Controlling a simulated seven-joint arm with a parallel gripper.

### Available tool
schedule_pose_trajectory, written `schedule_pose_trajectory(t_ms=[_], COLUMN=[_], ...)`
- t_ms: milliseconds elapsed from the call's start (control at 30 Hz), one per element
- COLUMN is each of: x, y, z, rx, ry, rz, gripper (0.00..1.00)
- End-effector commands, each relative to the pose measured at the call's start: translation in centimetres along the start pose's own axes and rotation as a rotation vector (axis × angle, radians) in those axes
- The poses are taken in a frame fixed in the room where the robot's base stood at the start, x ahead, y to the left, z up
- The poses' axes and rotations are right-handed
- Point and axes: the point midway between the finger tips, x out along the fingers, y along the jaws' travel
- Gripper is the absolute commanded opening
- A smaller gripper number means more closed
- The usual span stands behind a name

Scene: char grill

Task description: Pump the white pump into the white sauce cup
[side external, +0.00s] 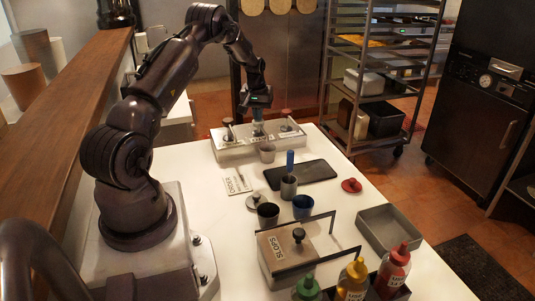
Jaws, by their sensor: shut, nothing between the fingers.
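A pale metal pump box (232,153) stands at the far end of the white counter, with labels too small to read. One pump head (228,122) rises at its left and another (286,113) at its right. My gripper (257,122) points down over the middle of the box with its fingers shut and empty. It hides most of what is under it, and I cannot tell whether it touches a pump head. Which pump is the white one is not clear. A small pale grey cup (267,154), probably the white sauce cup, stands upright right in front of the box's middle.
Nearer stand a grey cup (289,188) with a blue handle in it, a dark cup (268,215) and a blue cup (302,207). A lidded "SLOPS" box (290,255) and sauce bottles (393,270) fill the front.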

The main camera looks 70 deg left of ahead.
Motion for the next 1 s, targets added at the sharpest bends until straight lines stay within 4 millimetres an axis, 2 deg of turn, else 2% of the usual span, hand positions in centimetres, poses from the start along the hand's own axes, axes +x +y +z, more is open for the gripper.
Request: schedule_pose_trajectory(t_ms=[467, 1000], x=[0.2, -2.8], y=[0.0, 0.0], z=[0.1, -0.6], rx=[0.000, 0.000], ry=[-0.003, 0.000], rz=[0.000, 0.000], gripper=[0.00, 0.00])
